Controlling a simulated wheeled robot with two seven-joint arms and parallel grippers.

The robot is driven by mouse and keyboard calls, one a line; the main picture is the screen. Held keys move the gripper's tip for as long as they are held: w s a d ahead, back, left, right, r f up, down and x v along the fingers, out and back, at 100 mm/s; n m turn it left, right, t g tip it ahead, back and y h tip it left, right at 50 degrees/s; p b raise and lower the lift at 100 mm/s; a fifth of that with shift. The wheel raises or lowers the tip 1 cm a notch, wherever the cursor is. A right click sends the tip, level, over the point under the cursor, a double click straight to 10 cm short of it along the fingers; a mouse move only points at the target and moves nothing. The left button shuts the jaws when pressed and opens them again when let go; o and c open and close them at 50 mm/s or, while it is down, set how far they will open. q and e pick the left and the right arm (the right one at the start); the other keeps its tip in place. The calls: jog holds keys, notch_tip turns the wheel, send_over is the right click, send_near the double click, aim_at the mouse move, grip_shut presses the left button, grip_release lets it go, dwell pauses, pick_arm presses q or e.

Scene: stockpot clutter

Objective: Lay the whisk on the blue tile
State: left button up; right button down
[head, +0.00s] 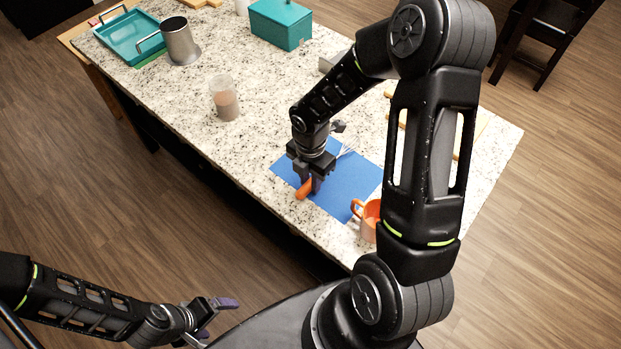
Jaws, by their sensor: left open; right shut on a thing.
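The blue tile (338,196) lies flat on the granite counter, near its front right. The whisk (303,189) has an orange handle and pale wires that show behind my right gripper. My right gripper (310,185) points down over the tile and is shut on the whisk's handle. The whisk is over the tile, but I cannot tell whether it touches it. The gripper and wrist hide its middle. My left gripper (222,318) is open and empty, low at the left, away from the counter.
An orange mug (367,214) stands at the tile's right front edge, partly behind my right arm. A glass jar with brown contents (224,101) stands left of the tile. A metal pot (181,42), a teal tray (128,42) and a teal box (281,24) are further back. Granite between is clear.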

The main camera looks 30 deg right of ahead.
jog(key=c, duration=1.1)
grip_release()
jog(key=shift+c, duration=0.2)
jog(key=shift+r, duration=0.1)
notch_tip(320, 180, up, 8)
jog(key=shift+f, duration=0.2)
